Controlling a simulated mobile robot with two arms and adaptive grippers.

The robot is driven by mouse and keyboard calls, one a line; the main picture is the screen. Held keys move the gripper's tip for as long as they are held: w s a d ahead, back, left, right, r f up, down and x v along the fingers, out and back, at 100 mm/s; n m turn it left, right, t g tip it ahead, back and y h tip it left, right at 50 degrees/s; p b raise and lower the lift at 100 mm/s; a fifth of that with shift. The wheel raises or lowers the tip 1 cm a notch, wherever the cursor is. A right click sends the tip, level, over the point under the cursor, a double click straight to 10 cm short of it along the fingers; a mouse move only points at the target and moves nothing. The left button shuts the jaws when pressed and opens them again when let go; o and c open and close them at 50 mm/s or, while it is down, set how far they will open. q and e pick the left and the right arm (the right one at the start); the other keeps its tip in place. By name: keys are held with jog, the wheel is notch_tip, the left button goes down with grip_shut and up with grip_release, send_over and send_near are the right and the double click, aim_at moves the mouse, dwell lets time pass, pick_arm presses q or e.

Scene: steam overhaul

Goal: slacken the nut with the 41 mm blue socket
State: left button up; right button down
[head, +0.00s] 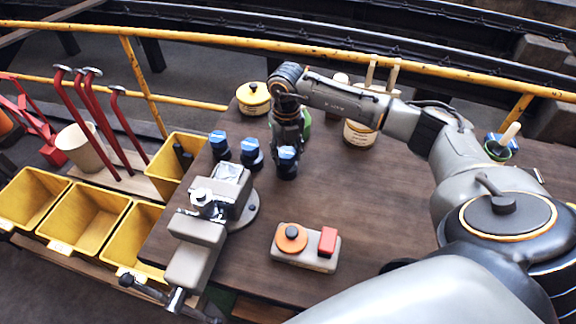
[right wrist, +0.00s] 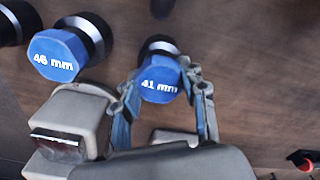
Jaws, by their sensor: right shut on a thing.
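The 41 mm blue socket (right wrist: 160,84), with a blue cap and black body, sits between the fingers of my right gripper (right wrist: 163,92). In the head view this socket (head: 287,165) is upright at the table's middle, right of two similar sockets; I cannot tell whether it touches the table. My right gripper (head: 287,143) reaches it from above and is shut on it. A grey vise (head: 197,237) stands at the table's left edge. A silver nut-like piece (head: 202,197) shows at its jaws, its details too small to tell. My left gripper is out of view.
The 46 mm socket (right wrist: 66,57) stands close left of the gripper; another socket (head: 219,144) is farther left. An orange-and-red button box (head: 308,248) sits in front. Yellow bins (head: 88,217) stand left. A yellow-lidded pot (head: 254,97) and a brush can (head: 358,133) stand behind.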

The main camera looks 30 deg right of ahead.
jog(key=shift+r, duration=0.2)
jog(key=shift+r+p, duration=1.9)
jog(key=shift+r, duration=1)
jog(key=shift+f, duration=0.1)
